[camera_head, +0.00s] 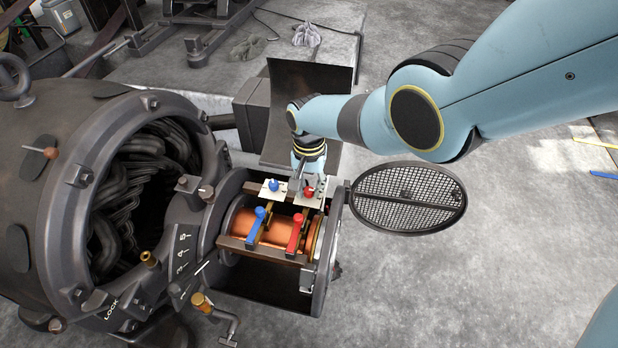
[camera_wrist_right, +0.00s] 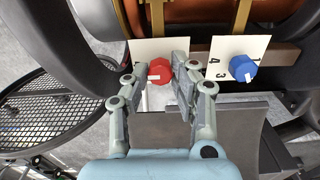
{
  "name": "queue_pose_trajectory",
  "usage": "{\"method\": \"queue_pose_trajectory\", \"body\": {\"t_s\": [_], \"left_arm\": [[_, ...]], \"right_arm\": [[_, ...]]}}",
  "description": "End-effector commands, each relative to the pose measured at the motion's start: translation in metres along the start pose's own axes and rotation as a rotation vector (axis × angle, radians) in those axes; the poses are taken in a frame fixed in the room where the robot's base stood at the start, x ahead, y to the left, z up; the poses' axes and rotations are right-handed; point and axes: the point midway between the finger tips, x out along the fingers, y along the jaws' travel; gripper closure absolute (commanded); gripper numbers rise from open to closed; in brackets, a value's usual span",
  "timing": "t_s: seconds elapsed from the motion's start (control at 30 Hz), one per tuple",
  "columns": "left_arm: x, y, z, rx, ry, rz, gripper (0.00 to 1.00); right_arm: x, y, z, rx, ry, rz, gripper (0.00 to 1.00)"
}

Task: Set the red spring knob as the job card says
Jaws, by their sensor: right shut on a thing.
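The red spring knob (camera_head: 309,192) sits on a white plate at the top edge of the open dynamo housing. In the right wrist view the red knob (camera_wrist_right: 161,70) shows between the fingers, with a white mark towards its lower left. My right gripper (camera_head: 303,183) is shut on it from above; its two fingers (camera_wrist_right: 161,77) flank the knob in the wrist view. They hide most of the red knob's scale. A blue knob (camera_wrist_right: 244,68) sits on a separate numbered plate beside it, also visible in the head view (camera_head: 273,185). No job card is readable.
Blue (camera_head: 256,224) and red (camera_head: 296,232) levers stand over the copper drum (camera_head: 270,232) below the knobs. A round mesh cover (camera_head: 408,196) hangs open at right. A dark curved panel (camera_head: 300,105) rises behind. A brass-handled crank (camera_head: 203,302) is at front.

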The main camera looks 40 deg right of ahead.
Motion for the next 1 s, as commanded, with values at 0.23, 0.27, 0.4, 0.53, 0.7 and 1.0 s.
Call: {"method": "queue_pose_trajectory", "body": {"t_s": [0.23, 0.27, 0.4, 0.53, 0.7, 1.0], "left_arm": [[0.000, 0.000, 0.000, 0.000, 0.000, 0.000, 1.00], [0.000, 0.000, 0.000, 0.000, 0.000, 0.000, 1.00], [0.000, 0.000, 0.000, 0.000, 0.000, 0.000, 1.00], [0.000, -0.001, 0.001, 0.000, 0.000, -0.001, 1.00], [0.000, -0.001, 0.000, 0.000, 0.000, -0.001, 1.00], [0.000, 0.000, 0.000, 0.000, 0.000, 0.000, 1.00]], "right_arm": [[0.000, 0.000, 0.000, 0.000, -0.001, -0.001, 0.57], [0.000, 0.000, 0.000, 0.000, -0.001, -0.001, 0.53], [0.000, 0.000, 0.000, 0.000, 0.000, -0.001, 0.53], [0.000, 0.000, 0.000, -0.001, 0.000, -0.001, 0.53], [-0.005, -0.001, -0.001, 0.000, 0.002, -0.002, 0.53], [-0.041, -0.001, -0.001, -0.001, 0.003, -0.004, 0.53]]}}
